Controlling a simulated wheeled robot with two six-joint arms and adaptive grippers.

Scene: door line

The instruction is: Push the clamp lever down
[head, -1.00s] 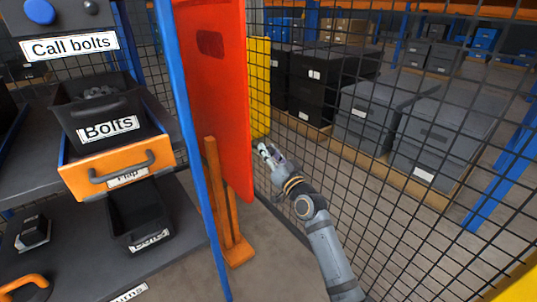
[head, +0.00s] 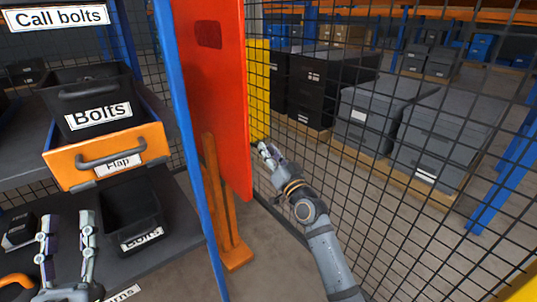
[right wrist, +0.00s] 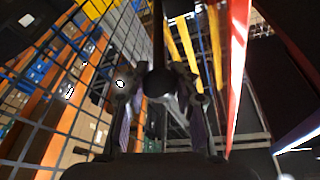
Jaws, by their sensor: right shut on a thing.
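An orange curved handle (head: 14,286) shows at the bottom left corner, cut off by the picture edge; it may be the clamp lever, but I cannot tell. My left gripper (head: 67,222) points up in front of the lower shelf, just right of that handle. Its two fingers are apart with nothing visible between them. My right gripper (head: 266,152) is beside the edge of the red panel (head: 215,100), near the mesh fence. In the right wrist view my right gripper (right wrist: 160,100) is shut on a dark round-ended thing (right wrist: 160,82).
A black Bolts bin (head: 90,85) stands above the orange flap (head: 75,165) with its grey handle. An open black bin (head: 132,208) sits on the shelf below. A blue post (head: 185,130) and orange post (head: 222,200) stand right of the shelves. The mesh fence (head: 400,210) bounds the right side.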

